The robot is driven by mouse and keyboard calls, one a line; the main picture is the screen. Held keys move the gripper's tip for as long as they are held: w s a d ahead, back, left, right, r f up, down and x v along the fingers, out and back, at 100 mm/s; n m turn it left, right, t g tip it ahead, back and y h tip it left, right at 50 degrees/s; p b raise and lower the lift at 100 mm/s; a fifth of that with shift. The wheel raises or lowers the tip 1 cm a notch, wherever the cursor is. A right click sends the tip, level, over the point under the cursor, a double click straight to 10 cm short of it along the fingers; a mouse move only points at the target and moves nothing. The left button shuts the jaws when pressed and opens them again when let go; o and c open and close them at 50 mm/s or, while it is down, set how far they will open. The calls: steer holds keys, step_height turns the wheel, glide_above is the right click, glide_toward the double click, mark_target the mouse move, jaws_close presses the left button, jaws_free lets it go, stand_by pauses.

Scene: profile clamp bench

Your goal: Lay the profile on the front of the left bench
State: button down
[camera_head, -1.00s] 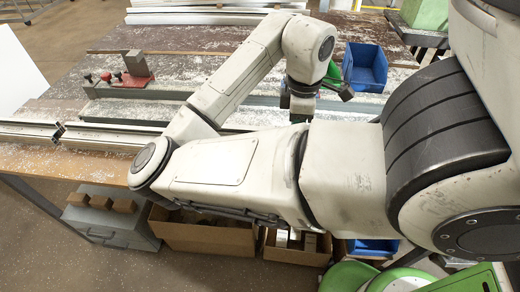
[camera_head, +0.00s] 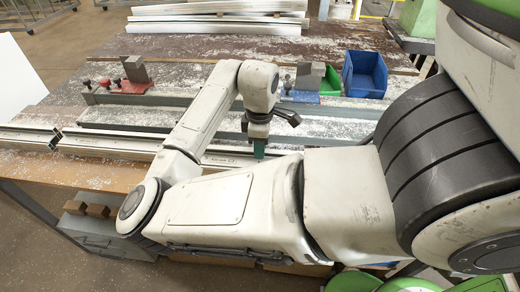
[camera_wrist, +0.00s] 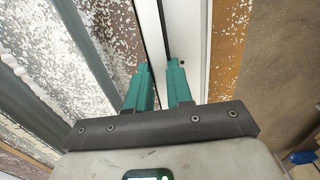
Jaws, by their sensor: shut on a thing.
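A long pale metal profile (camera_head: 108,145) lies along the front of the bench (camera_head: 75,170), parallel to its wooden front edge. My gripper (camera_head: 259,153) points down at it from above, with my arm hiding part of its length. In the wrist view my gripper's (camera_wrist: 161,72) two green fingers are close together at the profile (camera_wrist: 187,45), shut on it. The white strip runs away from the fingers to the top of the picture. Whether it is lifted or resting on the bench I cannot tell.
A red clamp (camera_head: 127,86) with a grey block stands behind, at left. A blue clamp (camera_head: 303,95) with another block, a green bin (camera_head: 330,82) and a blue bin (camera_head: 365,75) stand at back right. Stacked profiles (camera_head: 215,20) lie at the far edge.

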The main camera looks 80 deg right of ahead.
steer(key=shift+f, duration=0.65)
steer(key=c, duration=1)
jaws_free()
steer(key=shift+f, duration=0.15)
step_height(320, 180, up, 12)
steer(key=shift+r+p, duration=0.15)
steer(key=shift+p, duration=0.35)
